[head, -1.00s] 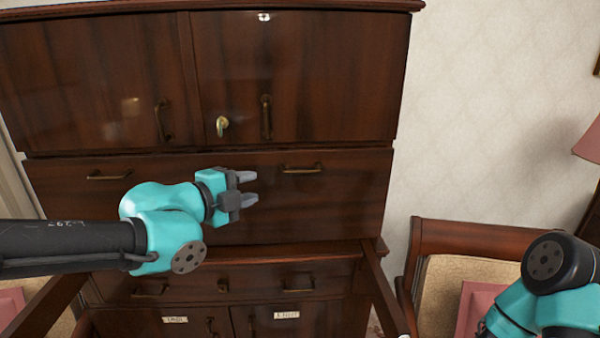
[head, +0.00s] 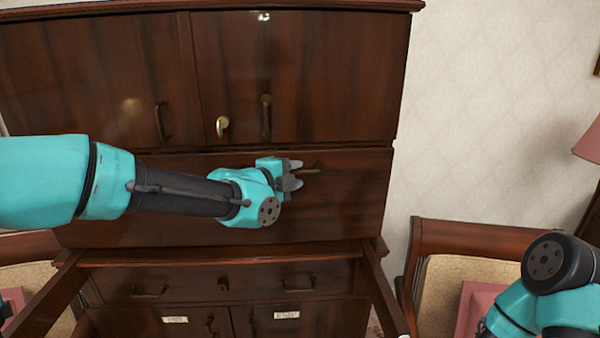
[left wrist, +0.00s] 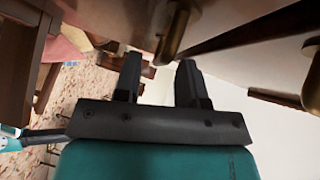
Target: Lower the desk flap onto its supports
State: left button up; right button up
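The desk flap (head: 345,205) is the wide dark wood panel below the cabinet doors; it stands upright and closed. Its right brass handle (head: 313,171) is at my left gripper (head: 296,174). The flap's left handle is hidden behind my left arm. In the left wrist view, the two fingers (left wrist: 158,78) are apart, with a brass handle (left wrist: 177,28) just beyond their tips and nothing clearly held. Two support arms stick out below the flap, the left support (head: 45,300) and the right support (head: 383,295). My right gripper is out of view.
Two cabinet doors with handles (head: 266,117) and a brass key or knob (head: 222,126) are above the flap. A drawer (head: 200,287) and labelled lower doors are below. Another chair is at left.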

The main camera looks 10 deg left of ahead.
pick_arm(q)
jog(key=shift+x, duration=1.25)
grip_shut()
